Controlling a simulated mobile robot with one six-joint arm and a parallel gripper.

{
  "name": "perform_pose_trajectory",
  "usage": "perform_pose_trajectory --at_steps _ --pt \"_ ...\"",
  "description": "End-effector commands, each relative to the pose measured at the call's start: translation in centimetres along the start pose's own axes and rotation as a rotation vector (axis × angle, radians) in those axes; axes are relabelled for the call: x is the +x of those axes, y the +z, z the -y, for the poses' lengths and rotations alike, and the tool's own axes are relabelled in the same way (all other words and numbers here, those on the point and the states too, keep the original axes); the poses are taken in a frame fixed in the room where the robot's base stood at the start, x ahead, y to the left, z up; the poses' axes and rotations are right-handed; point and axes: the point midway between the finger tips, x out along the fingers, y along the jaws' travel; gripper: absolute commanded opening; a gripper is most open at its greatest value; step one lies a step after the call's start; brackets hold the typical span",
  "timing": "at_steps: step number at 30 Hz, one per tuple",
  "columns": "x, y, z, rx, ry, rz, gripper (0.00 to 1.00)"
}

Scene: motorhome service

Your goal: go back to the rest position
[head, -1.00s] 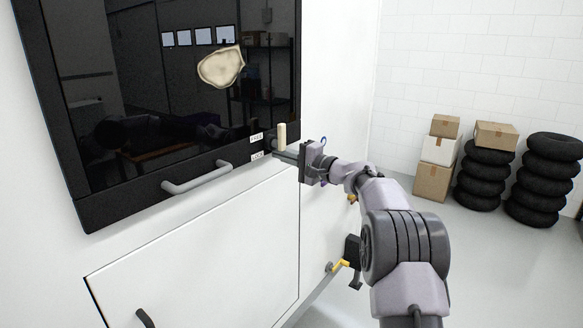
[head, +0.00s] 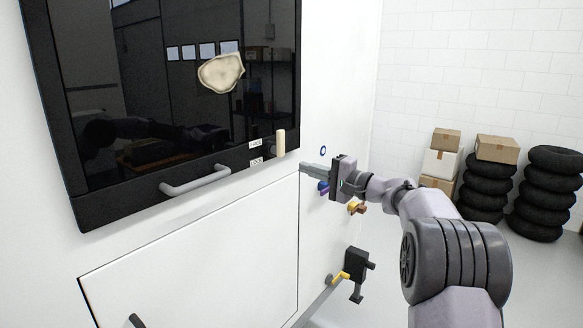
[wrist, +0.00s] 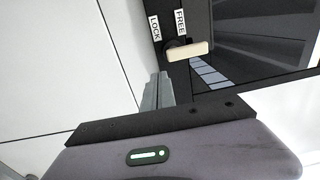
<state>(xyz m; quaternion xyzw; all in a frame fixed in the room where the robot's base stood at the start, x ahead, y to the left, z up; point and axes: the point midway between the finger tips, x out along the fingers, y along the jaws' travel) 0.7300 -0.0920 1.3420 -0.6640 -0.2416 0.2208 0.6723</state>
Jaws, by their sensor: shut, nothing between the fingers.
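My gripper (head: 309,167) is shut and empty in the head view, held out in front of the white wall. It is right of the dark window's lower right corner, apart from the cream lever (head: 281,143). In the wrist view the closed fingers (wrist: 157,92) point up towards the window frame. The cream lever (wrist: 187,50) shows there beside the FREE label (wrist: 181,22) and the LOCK label (wrist: 155,28). In the head view the lever stands upright on the frame.
The dark window (head: 180,90) has a grey handle (head: 195,181) and a beige patch (head: 221,72). Below is a white hatch (head: 200,250). A black fitting with a yellow part (head: 356,265) sits low on the wall. Tyres (head: 540,195) and boxes (head: 497,149) stand back right; floor between is clear.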

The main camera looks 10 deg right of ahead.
Motion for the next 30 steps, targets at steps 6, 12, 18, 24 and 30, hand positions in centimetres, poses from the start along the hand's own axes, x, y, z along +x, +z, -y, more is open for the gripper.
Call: perform_pose_trajectory --at_steps 6,12,18,24,30 --pt "-3.3 0.0 0.1 -0.001 0.002 -0.001 0.00" --pt "-3.0 11.3 -0.6 -0.029 0.246 0.120 0.00" --pt "-11.7 29.9 -6.8 -0.192 0.713 0.228 0.00" --pt "-24.4 38.4 -14.8 -0.469 1.016 0.198 0.00" --pt "-29.3 39.5 -18.3 -0.607 1.101 0.157 0.00"
